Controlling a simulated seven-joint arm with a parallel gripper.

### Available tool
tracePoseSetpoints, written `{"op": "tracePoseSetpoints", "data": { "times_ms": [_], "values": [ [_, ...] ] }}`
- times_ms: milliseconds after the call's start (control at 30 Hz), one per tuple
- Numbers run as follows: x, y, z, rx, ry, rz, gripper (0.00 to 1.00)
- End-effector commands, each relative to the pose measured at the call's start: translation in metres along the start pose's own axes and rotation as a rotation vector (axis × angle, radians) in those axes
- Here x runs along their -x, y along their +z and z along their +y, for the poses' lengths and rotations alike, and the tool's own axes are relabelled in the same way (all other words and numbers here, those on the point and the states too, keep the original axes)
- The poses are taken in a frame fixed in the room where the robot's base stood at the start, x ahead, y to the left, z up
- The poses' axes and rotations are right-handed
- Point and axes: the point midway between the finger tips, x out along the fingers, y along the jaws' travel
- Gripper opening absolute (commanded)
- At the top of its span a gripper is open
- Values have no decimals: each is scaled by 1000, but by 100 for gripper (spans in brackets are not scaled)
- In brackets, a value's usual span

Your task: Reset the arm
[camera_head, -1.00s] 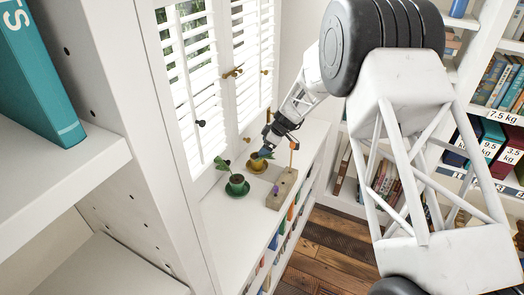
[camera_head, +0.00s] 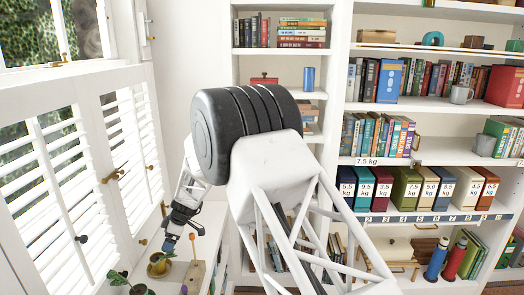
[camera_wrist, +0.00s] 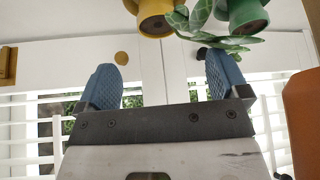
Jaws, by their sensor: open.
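My gripper (camera_head: 168,246) is at the lower left of the head view, just above a yellow pot (camera_head: 158,266) on the white sill. In the wrist view my gripper (camera_wrist: 163,80) has its two blue fingers spread wide with nothing between them. The yellow pot (camera_wrist: 155,22) shows at the top edge of the wrist view, beyond the fingertips. A green pot (camera_wrist: 246,16) with green leaves (camera_wrist: 205,25) is beside it. The green pot (camera_head: 139,290) is cut off at the bottom of the head view.
A wooden block (camera_head: 194,275) with an orange-topped peg stands right of the pots. White louvred shutters (camera_head: 60,165) are close on the left. A bookcase (camera_head: 345,100) with books, numbered weight boxes (camera_head: 405,190) and bottles (camera_head: 455,258) fills the right.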

Motion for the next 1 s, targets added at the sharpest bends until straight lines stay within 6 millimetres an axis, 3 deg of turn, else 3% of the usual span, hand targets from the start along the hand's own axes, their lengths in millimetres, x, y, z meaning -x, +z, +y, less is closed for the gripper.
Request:
{"op": "tracePoseSetpoints", "data": {
  "times_ms": [233,467,700,1000],
  "values": [
    [64,16,-17,-104,27,-22,93],
    [138,39,-46,-243,61,-52,93],
    [210,65,-86,-396,102,-83,93],
    [289,97,-148,-591,162,-118,93]
  ]
}}
